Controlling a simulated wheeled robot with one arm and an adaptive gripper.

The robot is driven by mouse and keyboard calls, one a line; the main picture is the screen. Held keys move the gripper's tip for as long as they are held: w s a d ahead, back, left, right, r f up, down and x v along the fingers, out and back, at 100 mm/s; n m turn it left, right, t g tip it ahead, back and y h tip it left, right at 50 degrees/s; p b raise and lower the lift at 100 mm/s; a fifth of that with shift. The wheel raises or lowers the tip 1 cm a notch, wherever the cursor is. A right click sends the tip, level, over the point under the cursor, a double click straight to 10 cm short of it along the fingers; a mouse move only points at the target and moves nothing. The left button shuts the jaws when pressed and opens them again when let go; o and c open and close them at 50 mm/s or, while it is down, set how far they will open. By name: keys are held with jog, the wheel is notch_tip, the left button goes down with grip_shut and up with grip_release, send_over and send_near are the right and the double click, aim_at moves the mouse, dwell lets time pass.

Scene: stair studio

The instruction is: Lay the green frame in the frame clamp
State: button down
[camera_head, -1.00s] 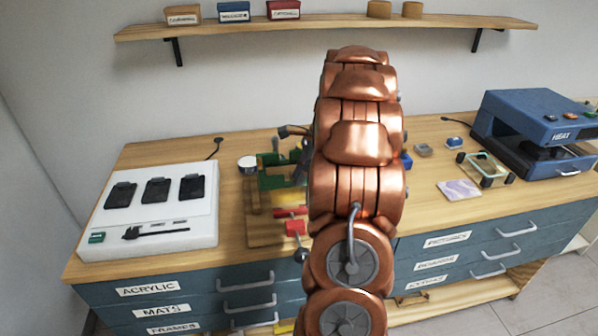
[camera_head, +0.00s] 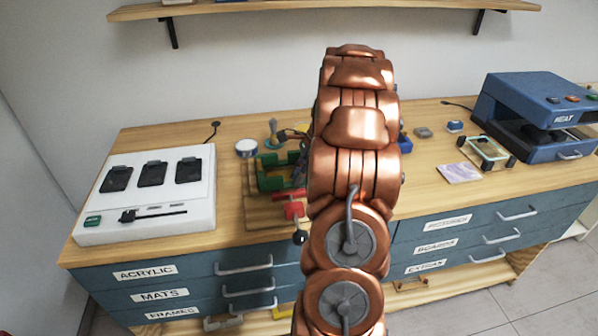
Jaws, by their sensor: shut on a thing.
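The frame clamp (camera_head: 254,214) is a wooden board with red parts (camera_head: 292,209) and a black knob, on the bench left of my arm. Green upright pieces (camera_head: 264,180) stand on the board. I cannot tell whether they belong to the clamp or are the green frame. My copper arm covers the right side of the clamp. My gripper is hidden behind the arm, so its fingers and what they hold do not show.
A white unit (camera_head: 150,200) with black pads lies left of the clamp. A round white-topped tin (camera_head: 247,148) stands behind it. A blue heat press (camera_head: 535,110), a glass-topped frame (camera_head: 487,150) and a purple print (camera_head: 460,173) are at right. A shelf (camera_head: 330,6) runs above.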

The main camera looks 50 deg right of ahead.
dwell(0.4)
jog(key=c, duration=1)
grip_release()
jog(key=shift+c, duration=0.2)
jog(key=shift+r+p, duration=2.2)
jog(key=shift+r, duration=1.8)
